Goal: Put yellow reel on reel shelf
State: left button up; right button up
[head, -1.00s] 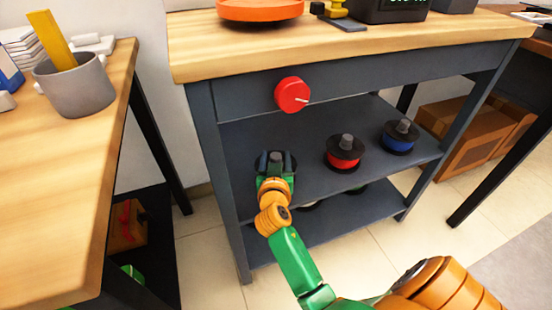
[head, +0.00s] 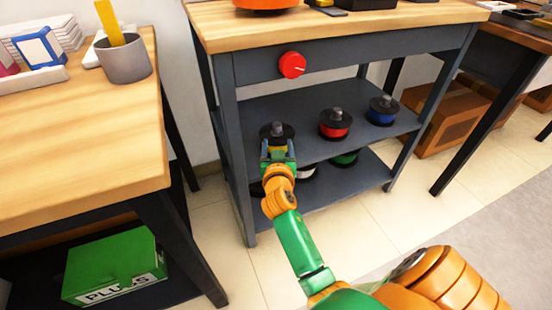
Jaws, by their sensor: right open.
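The yellow reel (head: 277,131) has black flanges and a grey knob on top. It stands upright at the left end of the upper grey shelf (head: 303,113) under the workbench, in line with a red reel (head: 335,122) and a blue reel (head: 382,109). My right gripper (head: 278,153) is open at the reel's front side, with its fingers close to the yellow band. The fingers hide part of the band, and I cannot tell if they touch it. My left gripper is not in view.
A lower shelf (head: 340,186) holds a green reel (head: 344,158), a white reel (head: 307,171) and a partly hidden dark one. A red knob (head: 292,65) sticks out above the upper shelf. A wooden table (head: 85,135) stands at the left, with a green box (head: 113,267) below.

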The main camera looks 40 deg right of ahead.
jog(key=s+a+f+n+g+y, duration=0.2)
jog(key=s+a+f, duration=0.15)
jog(key=f, duration=0.45)
jog(key=s+a+f+n+g+y, duration=0.15)
jog(key=s+f, duration=0.25)
jog(key=f, duration=0.4)
jog(key=s+a+f+n+g+y, duration=0.2)
jog(key=s+a+f+n+y, duration=0.15)
jog(key=f, duration=0.45)
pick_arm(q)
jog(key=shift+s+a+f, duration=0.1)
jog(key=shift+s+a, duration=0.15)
pick_arm(e)
jog(key=s+a+f+g, duration=0.1)
jog(key=s+f, duration=0.2)
jog(key=s, duration=0.3)
jog(key=s+a+f+n+g+y, duration=0.1)
jog(key=s+a+f+g, duration=0.1)
jog(key=s+f, duration=0.2)
jog(key=s+a+f+g+y, duration=0.1)
jog(key=s+f, duration=0.3)
jog(key=s, duration=0.6)
jog(key=shift+s+a+n+g, duration=0.15)
jog(key=shift+a+n+g, duration=0.25)
jog(key=shift+a+g, duration=0.35)
